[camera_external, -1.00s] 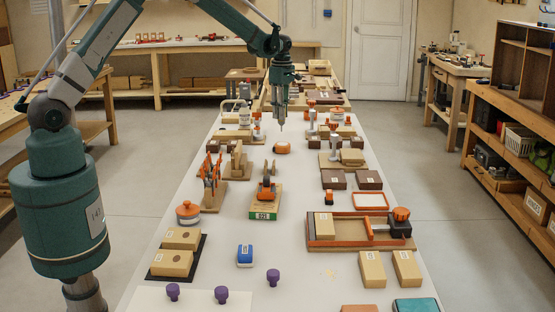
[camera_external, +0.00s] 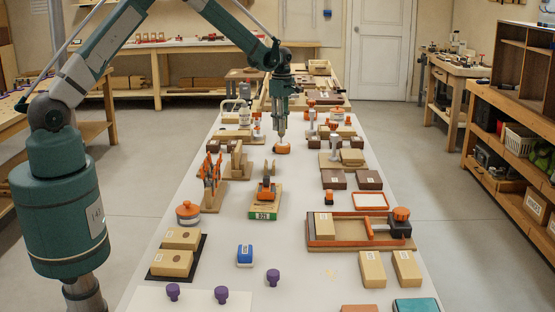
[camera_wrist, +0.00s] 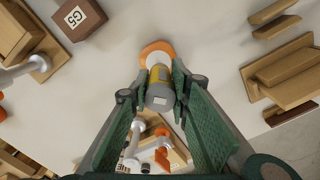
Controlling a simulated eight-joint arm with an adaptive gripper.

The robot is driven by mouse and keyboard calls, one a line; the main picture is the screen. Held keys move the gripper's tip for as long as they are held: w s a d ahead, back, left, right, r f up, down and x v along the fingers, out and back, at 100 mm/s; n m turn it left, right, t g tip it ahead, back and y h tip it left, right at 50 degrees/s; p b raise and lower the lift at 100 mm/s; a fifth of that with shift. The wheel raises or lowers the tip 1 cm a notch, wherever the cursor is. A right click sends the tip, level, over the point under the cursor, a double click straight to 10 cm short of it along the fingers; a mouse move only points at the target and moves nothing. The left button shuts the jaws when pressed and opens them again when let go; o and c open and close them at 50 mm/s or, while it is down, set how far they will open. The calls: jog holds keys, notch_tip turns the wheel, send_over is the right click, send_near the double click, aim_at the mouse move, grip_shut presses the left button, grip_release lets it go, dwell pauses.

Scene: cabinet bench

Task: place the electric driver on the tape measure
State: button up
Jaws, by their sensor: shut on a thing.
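The electric driver appears to be the grey and yellow cylinder (camera_wrist: 160,94) between my fingers in the wrist view. My gripper (camera_wrist: 158,92) is shut on it. In the external view my gripper (camera_external: 281,118) points straight down, and the driver's narrow lower end (camera_external: 281,137) shows below it. The tape measure appears to be the rounded orange thing (camera_external: 283,149) on the bench directly under the driver. Its orange edge (camera_wrist: 155,48) shows past the driver in the wrist view. The driver's tip is at or just above its top; I cannot tell whether they touch.
The long white bench (camera_external: 225,215) is crowded. Orange-topped clamps (camera_external: 334,145) stand close on the right, and wooden blocks (camera_external: 237,160) stand to the left and nearer. The bench around the tape measure is mostly clear.

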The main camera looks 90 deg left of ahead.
jog(key=shift+f, duration=0.2)
jog(key=o, duration=1)
jog(key=shift+r, duration=0.25)
notch_tip(320, 180, up, 12)
jog(key=shift+f, duration=0.1)
dwell(0.7)
dwell(0.3)
